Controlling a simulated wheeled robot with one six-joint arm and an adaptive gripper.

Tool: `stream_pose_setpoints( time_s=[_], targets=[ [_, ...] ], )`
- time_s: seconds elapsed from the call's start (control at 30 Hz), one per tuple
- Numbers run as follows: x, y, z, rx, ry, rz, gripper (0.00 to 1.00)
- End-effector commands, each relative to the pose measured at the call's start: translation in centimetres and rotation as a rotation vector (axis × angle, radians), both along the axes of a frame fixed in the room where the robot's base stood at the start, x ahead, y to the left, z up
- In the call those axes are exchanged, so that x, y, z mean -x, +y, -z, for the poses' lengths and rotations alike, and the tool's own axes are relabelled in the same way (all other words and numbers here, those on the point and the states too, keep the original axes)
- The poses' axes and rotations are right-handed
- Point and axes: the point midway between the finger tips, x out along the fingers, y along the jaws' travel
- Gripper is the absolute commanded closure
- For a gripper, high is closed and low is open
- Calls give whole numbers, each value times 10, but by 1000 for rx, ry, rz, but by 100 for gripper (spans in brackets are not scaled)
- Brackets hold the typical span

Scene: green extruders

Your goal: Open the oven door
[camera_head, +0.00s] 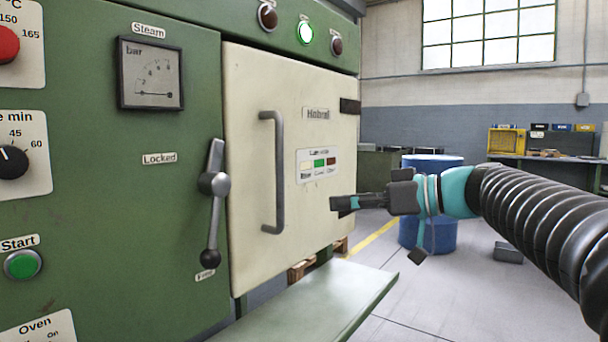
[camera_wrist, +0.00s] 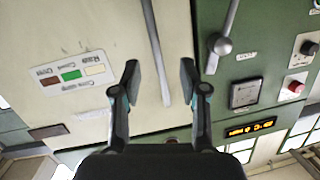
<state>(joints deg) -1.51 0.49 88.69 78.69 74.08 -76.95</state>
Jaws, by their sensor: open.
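The cream oven door (camera_head: 255,150) is closed flush in the green oven front. Its grey vertical bar handle (camera_head: 279,175) is on the door's left half. Left of the door, a grey latch lever (camera_head: 214,190) stands nearly upright, its black ball at the bottom by a small label; a "Locked" label is to its upper left. My gripper (camera_head: 340,203) is open and empty, right of the handle and apart from it. In the wrist view, turned over, the bar handle (camera_wrist: 156,50) appears between the open fingers (camera_wrist: 158,78), beyond the tips; the lever (camera_wrist: 226,40) shows too.
A green shelf (camera_head: 330,300) juts out below the door. A blue drum (camera_head: 432,190) stands behind my gripper. A pressure gauge (camera_head: 150,74) and control knobs are on the left panel. The floor right of the shelf is mostly clear.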

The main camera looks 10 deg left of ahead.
Motion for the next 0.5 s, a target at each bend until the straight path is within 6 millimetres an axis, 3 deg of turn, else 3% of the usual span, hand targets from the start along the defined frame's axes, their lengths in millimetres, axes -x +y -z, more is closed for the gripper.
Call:
stream_pose_setpoints(
  time_s=[0.1, 0.2, 0.37, 0.5],
  targets=[
    [-19, 7, -26, -88, -114, -52, 57],
    [-26, 9, -39, -129, -172, -72, 57],
    [-29, 18, -46, -148, -199, -82, 57],
    [-32, 37, -46, -147, -196, -84, 57]
  ],
)
